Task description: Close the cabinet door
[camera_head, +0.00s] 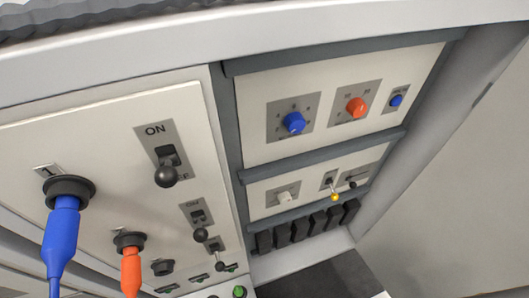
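A cabinet (300,42) with a light grey frame fills the camera_head view, seen close and tilted. No door edge or handle shows clearly. Neither of my grippers is in view.
The left panel (100,130) carries ON switches, a blue plug (61,235) and an orange plug (131,270), both with cables hanging down. The recessed panel has a blue knob (294,122), an orange knob (357,107) and several black blocks (300,231) below. A dark area (320,278) lies beneath.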

